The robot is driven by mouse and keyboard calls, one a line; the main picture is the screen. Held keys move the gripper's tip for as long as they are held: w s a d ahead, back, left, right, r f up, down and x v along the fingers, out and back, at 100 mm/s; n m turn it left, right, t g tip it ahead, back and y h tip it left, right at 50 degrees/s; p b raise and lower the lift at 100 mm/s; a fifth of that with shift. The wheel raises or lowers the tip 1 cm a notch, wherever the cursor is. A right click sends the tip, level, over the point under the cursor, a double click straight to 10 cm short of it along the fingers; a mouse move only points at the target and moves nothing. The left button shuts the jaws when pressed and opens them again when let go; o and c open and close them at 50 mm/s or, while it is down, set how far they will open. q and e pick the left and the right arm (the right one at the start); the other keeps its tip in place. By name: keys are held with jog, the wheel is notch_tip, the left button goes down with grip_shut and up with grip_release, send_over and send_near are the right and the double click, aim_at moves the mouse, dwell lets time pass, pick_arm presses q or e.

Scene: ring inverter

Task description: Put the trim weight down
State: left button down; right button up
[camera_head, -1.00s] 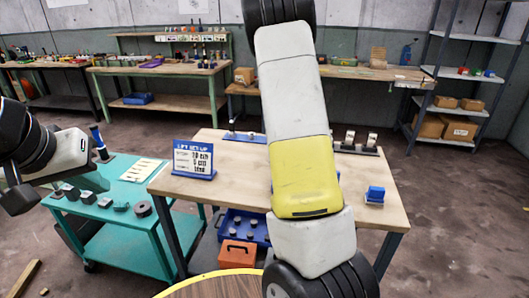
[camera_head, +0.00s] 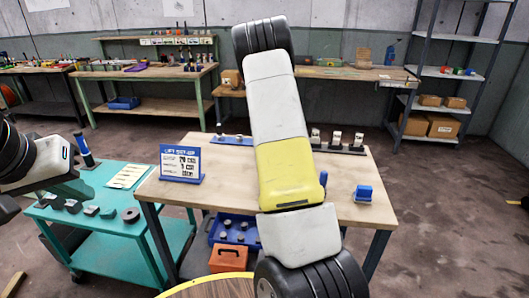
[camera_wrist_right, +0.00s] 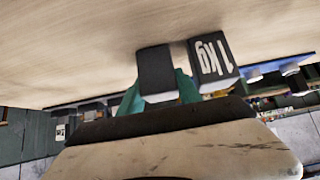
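In the right wrist view a dark block with a pale lower face (camera_wrist_right: 155,70), apparently the trim weight, sits between the teal fingers of my right gripper (camera_wrist_right: 160,92). The fingers lie against both its sides. A second block marked "1 kg" (camera_wrist_right: 212,62) is close beside it, to the right. The wooden tabletop is near both; I cannot tell whether the held block touches it. In the head view my right arm hides the right gripper and this block. My left gripper (camera_head: 66,189) is over the teal table at the left; its finger gap is not clear.
The wooden table (camera_head: 225,205) carries a set-up sign (camera_head: 180,164), several weights in a rack (camera_head: 337,142) and a blue object (camera_head: 363,193). The teal table (camera_head: 122,234) holds several dark pieces. A blue bin (camera_head: 234,228) and an orange box (camera_head: 229,258) are below.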

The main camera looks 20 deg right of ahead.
grip_shut()
jog(key=shift+r, duration=0.1)
